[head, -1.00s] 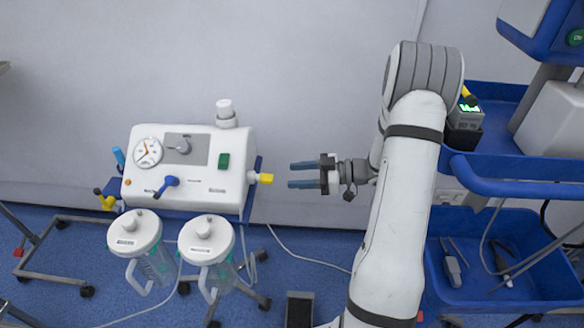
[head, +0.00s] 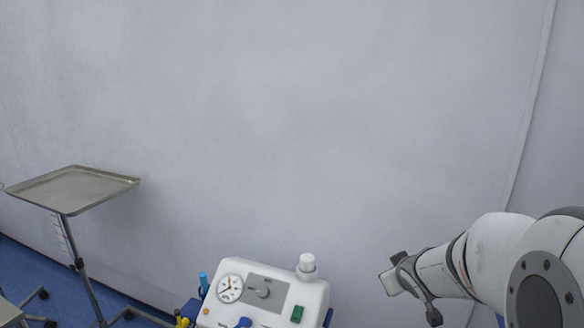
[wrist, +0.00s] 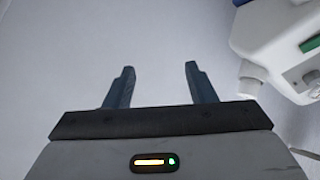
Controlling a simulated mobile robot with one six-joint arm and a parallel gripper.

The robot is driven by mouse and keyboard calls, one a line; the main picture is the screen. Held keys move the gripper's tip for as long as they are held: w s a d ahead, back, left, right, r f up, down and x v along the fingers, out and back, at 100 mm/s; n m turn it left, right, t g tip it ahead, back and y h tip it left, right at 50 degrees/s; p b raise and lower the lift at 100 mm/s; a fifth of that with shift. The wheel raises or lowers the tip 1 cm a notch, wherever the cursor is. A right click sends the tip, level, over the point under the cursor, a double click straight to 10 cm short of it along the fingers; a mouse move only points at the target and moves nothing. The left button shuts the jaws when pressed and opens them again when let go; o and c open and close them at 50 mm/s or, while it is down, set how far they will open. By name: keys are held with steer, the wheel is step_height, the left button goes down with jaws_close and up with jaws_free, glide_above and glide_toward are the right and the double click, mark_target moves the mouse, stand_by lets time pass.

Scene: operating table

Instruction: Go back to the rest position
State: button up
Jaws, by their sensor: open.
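My gripper shows in the wrist view (wrist: 155,85) with its two dark blue fingers apart and nothing between them. Beyond the fingers is only the plain pale wall. In the head view my gripper (head: 388,282) is at the lower right, to the right of the white suction machine and apart from it. Its fingers are hard to make out there. The suction machine (head: 212,314) has a round gauge, a green switch and a blue knob. Its lower part is cut off by the bottom edge. Part of it also shows at the upper right of the wrist view (wrist: 270,40).
A steel tray (head: 75,188) on a wheeled stand is at the left, with nothing on it. The grey-white wall (head: 300,120) fills most of the head view. The space above the suction machine is clear. Blue floor (head: 75,290) shows at the lower left.

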steer(key=s+a+r+m+g+y+p, duration=0.1)
steer(key=s+a, duration=0.4)
steer(key=s, duration=0.6)
steer(key=s+a+r+m+g+p, duration=0.3)
steer(key=s+a+r+g+p, duration=0.1)
steer(key=s, duration=0.8)
steer(key=shift+a+r+g+y, duration=0.45)
steer(key=shift+r+g, duration=0.4)
steer(key=shift+g, duration=0.25)
steer(key=shift+c, duration=0.2)
